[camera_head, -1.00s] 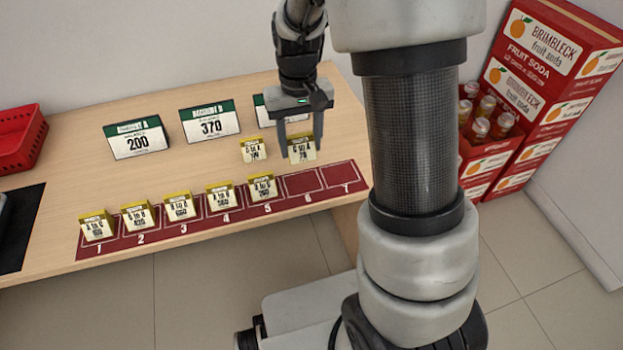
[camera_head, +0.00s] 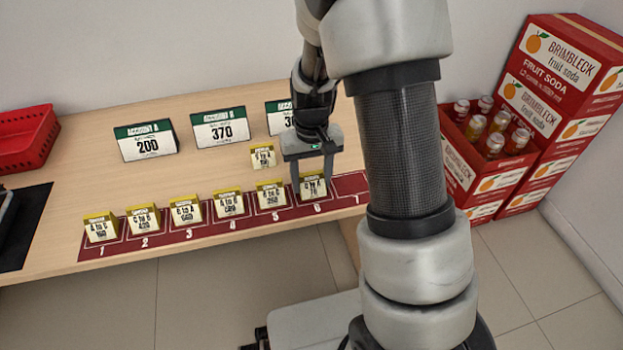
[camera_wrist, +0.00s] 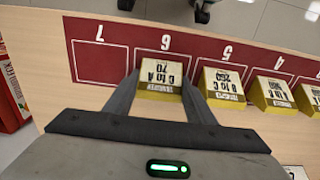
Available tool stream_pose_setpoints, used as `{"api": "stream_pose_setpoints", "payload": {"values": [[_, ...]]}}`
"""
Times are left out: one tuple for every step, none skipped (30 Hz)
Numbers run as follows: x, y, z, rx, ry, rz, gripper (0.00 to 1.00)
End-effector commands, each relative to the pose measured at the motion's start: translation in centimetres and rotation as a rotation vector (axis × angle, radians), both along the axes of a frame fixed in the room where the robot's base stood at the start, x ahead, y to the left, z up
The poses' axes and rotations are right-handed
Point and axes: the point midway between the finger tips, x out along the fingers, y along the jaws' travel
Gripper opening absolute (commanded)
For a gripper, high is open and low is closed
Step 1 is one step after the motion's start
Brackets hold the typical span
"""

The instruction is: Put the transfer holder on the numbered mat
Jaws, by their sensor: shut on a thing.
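My gripper (camera_head: 313,178) is shut on a yellow and white transfer holder (camera_head: 313,187) marked "C to A 70". It holds the holder at space 6 of the dark red numbered mat (camera_head: 348,187); I cannot tell whether its base touches the mat. In the wrist view the holder (camera_wrist: 160,72) sits between the fingers, below the 6. Spaces 1 to 5 each bear a similar holder, such as the one on 5 (camera_head: 271,193). Space 7 (camera_wrist: 100,62) is bare in the wrist view. Another holder (camera_head: 262,156) stands on the counter behind the mat.
Account signs reading 200 (camera_head: 146,141) and 370 (camera_head: 220,128) stand at the back, with a third (camera_head: 279,116) partly hidden by my arm. A red basket (camera_head: 28,140) is at the far left. Red soda boxes (camera_head: 480,160) stand right of the counter (camera_head: 220,172).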

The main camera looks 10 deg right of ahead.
Motion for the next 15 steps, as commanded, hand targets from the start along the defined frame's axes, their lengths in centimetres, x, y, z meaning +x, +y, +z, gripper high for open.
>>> {"api": "stream_pose_setpoints", "payload": {"values": [[0.00, 0.00, -0.24, 0.000, 0.000, 0.000, 0.27], [0.00, 0.00, -0.36, 0.000, 0.000, 0.000, 0.27], [0.00, 0.00, -0.38, 0.000, 0.000, 0.000, 0.51], [0.00, 0.01, -0.29, 0.000, 0.000, 0.000, 0.56], [0.00, 0.01, -0.28, 0.000, 0.000, 0.000, 0.61], [0.00, 0.01, -0.28, 0.000, 0.000, 0.000, 0.68], [0.00, 0.00, -0.28, 0.000, 0.000, 0.000, 0.68], [0.00, 0.00, -0.28, 0.000, 0.000, 0.000, 0.68], [0.00, 0.00, -0.27, 0.000, 0.000, 0.000, 0.68], [0.00, 0.00, -0.27, 0.000, 0.000, 0.000, 0.68], [0.00, 0.00, -0.27, 0.000, 0.000, 0.000, 0.68], [0.00, 0.00, -0.27, 0.000, 0.000, 0.000, 0.68], [0.00, 0.00, -0.27, 0.000, 0.000, 0.000, 0.68], [0.00, 0.00, -0.24, 0.000, 0.000, 0.000, 0.68], [0.01, 0.01, -0.13, 0.000, 0.000, 0.000, 0.68]]}}
